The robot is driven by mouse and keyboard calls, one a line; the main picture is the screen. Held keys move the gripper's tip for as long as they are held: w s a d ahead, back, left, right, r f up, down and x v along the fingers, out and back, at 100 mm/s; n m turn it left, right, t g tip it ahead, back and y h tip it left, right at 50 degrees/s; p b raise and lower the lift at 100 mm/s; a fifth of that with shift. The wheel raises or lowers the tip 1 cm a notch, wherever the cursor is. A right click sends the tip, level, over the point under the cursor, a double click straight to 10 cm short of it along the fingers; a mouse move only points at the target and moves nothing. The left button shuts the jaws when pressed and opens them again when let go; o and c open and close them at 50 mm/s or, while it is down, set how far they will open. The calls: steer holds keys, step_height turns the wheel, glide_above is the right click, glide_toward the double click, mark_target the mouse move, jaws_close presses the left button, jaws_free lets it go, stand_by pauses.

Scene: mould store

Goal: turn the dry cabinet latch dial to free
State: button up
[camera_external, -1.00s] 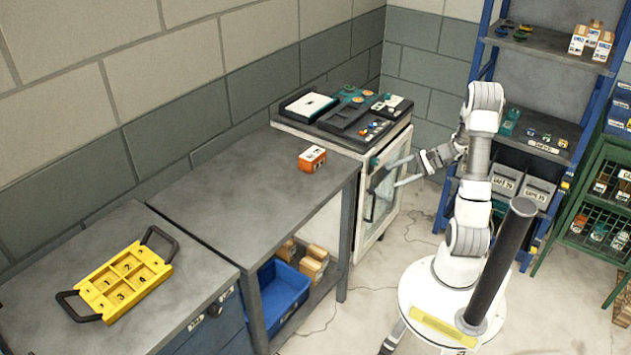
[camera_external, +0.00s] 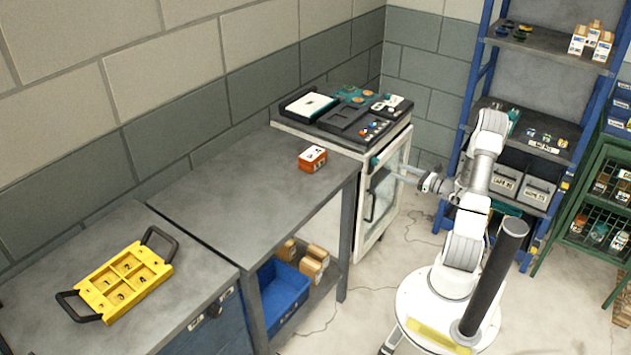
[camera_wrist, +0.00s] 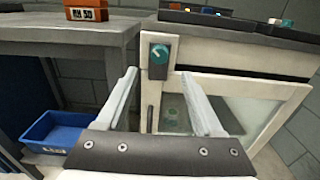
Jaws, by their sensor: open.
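The dry cabinet (camera_external: 383,205) is white with a glass door and stands at the end of the bench. Its latch dial (camera_wrist: 160,52) is a teal round knob with a pale pointer mark, on a dark plate at the door's upper left in the wrist view. The pointer slants to the upper left; any lettering is too small to read. My gripper (camera_external: 400,170) is in front of the cabinet door. In the wrist view my gripper (camera_wrist: 162,85) is open and empty, its fingers on either side of the dial's line and apart from it. The dark door handle (camera_wrist: 149,118) hangs below the dial.
An orange box (camera_external: 312,159) sits on the grey bench (camera_external: 230,190) left of the cabinet. A blue bin (camera_external: 285,290) is on the shelf below. Trays and small parts cover the cabinet top. A blue rack (camera_external: 477,80) stands behind my arm. Open floor lies in front.

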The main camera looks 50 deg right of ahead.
mark_target(378, 162)
steer(key=w+b, duration=0.1)
steer(key=w, duration=0.8)
steer(key=shift+w+b, duration=0.15)
steer(key=shift+b, duration=0.15)
jaws_close()
